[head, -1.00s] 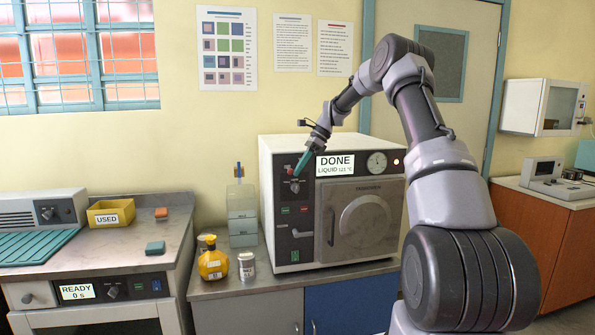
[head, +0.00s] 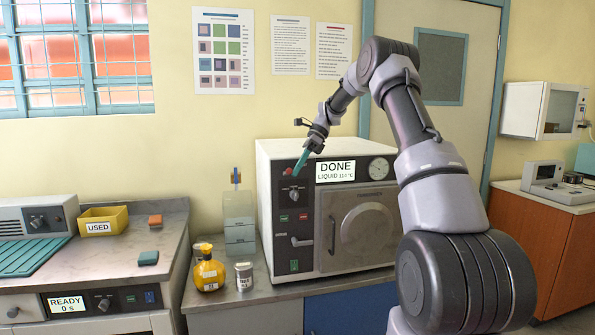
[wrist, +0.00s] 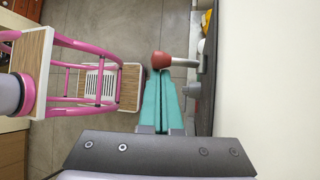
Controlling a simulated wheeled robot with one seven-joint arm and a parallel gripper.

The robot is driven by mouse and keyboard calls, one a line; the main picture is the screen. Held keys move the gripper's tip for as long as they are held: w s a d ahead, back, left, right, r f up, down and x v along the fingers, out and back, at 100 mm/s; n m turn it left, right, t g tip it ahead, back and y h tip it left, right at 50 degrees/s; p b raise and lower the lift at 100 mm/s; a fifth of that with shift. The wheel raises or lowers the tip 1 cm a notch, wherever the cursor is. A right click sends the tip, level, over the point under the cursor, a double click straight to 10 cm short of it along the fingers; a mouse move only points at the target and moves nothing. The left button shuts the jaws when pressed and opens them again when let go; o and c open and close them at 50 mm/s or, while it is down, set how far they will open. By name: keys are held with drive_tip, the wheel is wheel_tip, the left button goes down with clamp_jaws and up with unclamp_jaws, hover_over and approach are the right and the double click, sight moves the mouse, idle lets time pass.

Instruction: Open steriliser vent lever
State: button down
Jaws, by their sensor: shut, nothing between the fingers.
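The steriliser (head: 266,200) is a white box with a dark front, standing on the counter and showing DONE, LIQUID 114 °C. The red-knobbed vent lever (head: 287,171) is at the upper left of its front panel. In the wrist view the red knob (wrist: 162,60) sits on a metal rod that runs right towards the panel. My gripper (head: 297,174) has teal fingers, shut together and empty. Their tips (wrist: 163,76) are right at the knob; I cannot tell whether they touch it. The lever's pivot is partly hidden in the head view.
A round gauge (head: 378,168) is right of the display. The steriliser door (head: 362,225) is closed. A yellow bottle (head: 209,272), a grey canister (head: 244,276) and a clear container (head: 239,228) stand to the left. In the wrist view, a pink-framed stand (wrist: 95,80) is on the floor.

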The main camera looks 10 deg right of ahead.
drive_tip(key=shift+r, duration=0.8)
